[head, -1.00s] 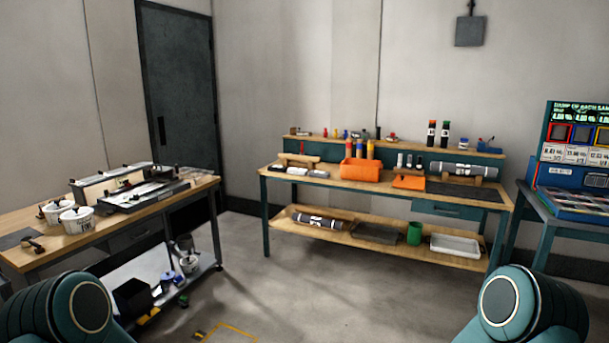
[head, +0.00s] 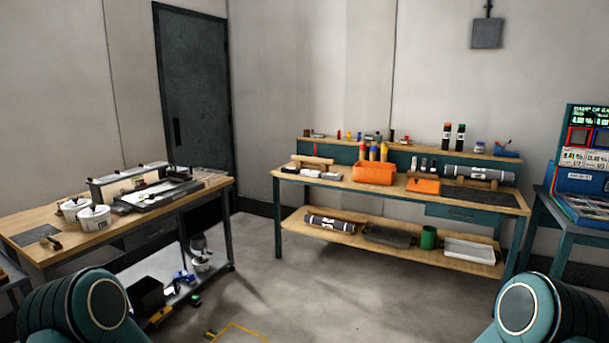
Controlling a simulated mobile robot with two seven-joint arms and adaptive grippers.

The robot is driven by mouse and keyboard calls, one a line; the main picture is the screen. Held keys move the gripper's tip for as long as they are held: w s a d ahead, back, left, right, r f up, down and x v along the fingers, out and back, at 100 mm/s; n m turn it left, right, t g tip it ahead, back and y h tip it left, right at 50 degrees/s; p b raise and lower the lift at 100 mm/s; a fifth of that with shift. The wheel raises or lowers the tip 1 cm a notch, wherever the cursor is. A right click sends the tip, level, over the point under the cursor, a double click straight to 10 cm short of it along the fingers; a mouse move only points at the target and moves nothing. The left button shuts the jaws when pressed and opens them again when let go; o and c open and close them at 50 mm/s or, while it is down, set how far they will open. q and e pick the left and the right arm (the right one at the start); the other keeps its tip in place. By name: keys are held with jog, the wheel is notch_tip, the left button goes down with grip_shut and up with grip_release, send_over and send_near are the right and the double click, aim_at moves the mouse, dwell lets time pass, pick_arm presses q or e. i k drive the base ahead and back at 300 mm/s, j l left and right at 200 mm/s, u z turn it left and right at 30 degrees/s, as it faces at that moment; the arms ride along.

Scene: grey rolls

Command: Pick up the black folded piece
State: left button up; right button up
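A flat dark piece (head: 390,237), which looks like folded black material, lies on the lower shelf (head: 345,237) of the far workbench. It is between a dark roll with a pale label (head: 330,223) and a green cup (head: 428,238). It is small in view, so I cannot make out its folds. A flat dark mat (head: 487,199) also lies on the bench top at the right. Only upper parts of my two arms show at the bottom corners. Neither gripper is in view.
The far bench top (head: 335,182) carries an orange bin (head: 374,173) and a grey roll (head: 479,173). A blue stand (head: 580,190) is at the right. Open floor (head: 340,295) lies between.

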aim_at(291, 170)
jog(key=i+u, duration=0.35)
jog(key=i, duration=2.3)
jog(key=i+z, duration=0.1)
jog(key=i, duration=0.35)
jog(key=i+j+z, duration=0.15)
jog(key=i, duration=0.3)
jog(key=i+j+z, duration=0.1)
jog(key=i, duration=0.4)
jog(key=i+j+z, duration=0.2)
jog(key=i+z, duration=0.2)
jog(key=i+j+z, duration=0.4)
jog(key=i, duration=0.1)
